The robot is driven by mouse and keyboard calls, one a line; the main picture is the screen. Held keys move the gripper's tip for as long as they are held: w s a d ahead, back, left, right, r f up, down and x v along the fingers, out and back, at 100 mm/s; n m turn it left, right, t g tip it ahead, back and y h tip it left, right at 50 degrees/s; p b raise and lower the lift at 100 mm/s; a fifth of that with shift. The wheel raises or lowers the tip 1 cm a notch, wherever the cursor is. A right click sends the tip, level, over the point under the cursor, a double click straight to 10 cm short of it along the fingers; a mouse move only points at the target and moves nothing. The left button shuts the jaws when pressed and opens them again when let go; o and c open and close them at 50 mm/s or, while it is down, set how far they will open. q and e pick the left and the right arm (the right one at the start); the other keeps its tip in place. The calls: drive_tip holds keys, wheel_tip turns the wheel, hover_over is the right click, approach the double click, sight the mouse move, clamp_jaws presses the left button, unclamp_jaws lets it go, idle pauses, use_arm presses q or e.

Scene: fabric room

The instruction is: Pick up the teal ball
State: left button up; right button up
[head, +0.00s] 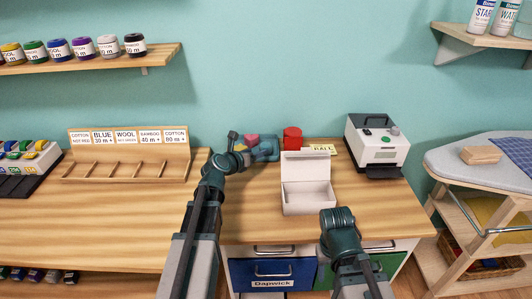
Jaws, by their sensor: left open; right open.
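I cannot make out a separate teal ball; teal shapes at the back of the table merge with my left gripper (266,148). That gripper is open at the back of the wooden table, in front of a pinkish object (251,141) and just left of a red round container (292,138). What lies between or behind its fingers is hard to tell. My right gripper (337,218) is open over the table's front edge, in front of the open white box (308,197). No object shows in it.
A card reading "BALL" (323,149) lies beside a white-and-black label machine (378,143). A wooden divided rack (125,168) stands at the left. An ironing board (470,160) is at the right. The table's left front is clear.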

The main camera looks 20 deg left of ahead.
sight(264, 146)
use_arm(q)
drive_tip(key=shift+x, duration=0.8)
drive_tip(key=b+x, duration=0.2)
drive_tip(key=x, duration=0.3)
drive_tip(key=shift+w+d, duration=0.1)
drive_tip(key=shift+w, duration=0.05)
drive_tip(key=shift+r, duration=0.1)
drive_tip(key=c, duration=1)
drive_tip(key=shift+r, duration=0.1)
wheel_tip(264, 146, up, 10)
drive_tip(key=p, duration=1)
